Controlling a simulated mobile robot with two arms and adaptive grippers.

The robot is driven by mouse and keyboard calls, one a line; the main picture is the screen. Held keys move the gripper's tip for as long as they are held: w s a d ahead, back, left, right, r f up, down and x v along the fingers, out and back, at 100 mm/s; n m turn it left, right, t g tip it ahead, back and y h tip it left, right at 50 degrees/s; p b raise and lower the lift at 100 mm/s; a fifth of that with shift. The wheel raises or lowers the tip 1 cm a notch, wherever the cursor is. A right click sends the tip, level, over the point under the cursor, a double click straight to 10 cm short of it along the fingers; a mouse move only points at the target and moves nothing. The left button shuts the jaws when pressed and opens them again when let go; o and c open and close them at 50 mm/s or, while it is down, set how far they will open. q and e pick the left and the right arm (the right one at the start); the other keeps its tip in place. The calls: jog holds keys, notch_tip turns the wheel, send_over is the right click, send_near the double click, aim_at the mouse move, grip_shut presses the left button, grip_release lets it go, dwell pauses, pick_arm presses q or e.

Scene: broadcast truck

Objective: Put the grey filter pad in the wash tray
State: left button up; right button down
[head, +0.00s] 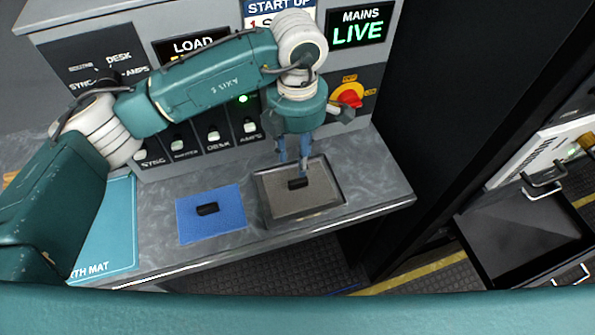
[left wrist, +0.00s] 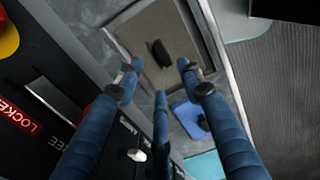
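A grey pad (head: 318,196) with a small black grip (head: 298,184) lies in a shallow dark-rimmed tray (head: 270,222) on the worktop. The pad (left wrist: 182,34) and its grip (left wrist: 160,53) also show in the left wrist view. My left gripper (head: 293,165) points down above the pad, near its grip. Its blue fingers (left wrist: 158,72) are spread apart with nothing between them. In the head view the fingers cover part of the tray's back edge. I cannot tell for sure whether this tray is the wash tray. My right gripper is not in view.
A blue pad (head: 222,224) with a black grip lies left of the tray. A light blue mat (head: 112,225) lies further left. A panel with switches and a red knob (head: 349,97) stands behind. An open black drawer (head: 525,235) is at the right, beyond a gap.

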pick_arm(q)
notch_tip(320, 180, up, 4)
jog(key=shift+f+b, duration=0.1)
jog(key=shift+b, duration=0.3)
dwell(0.3)
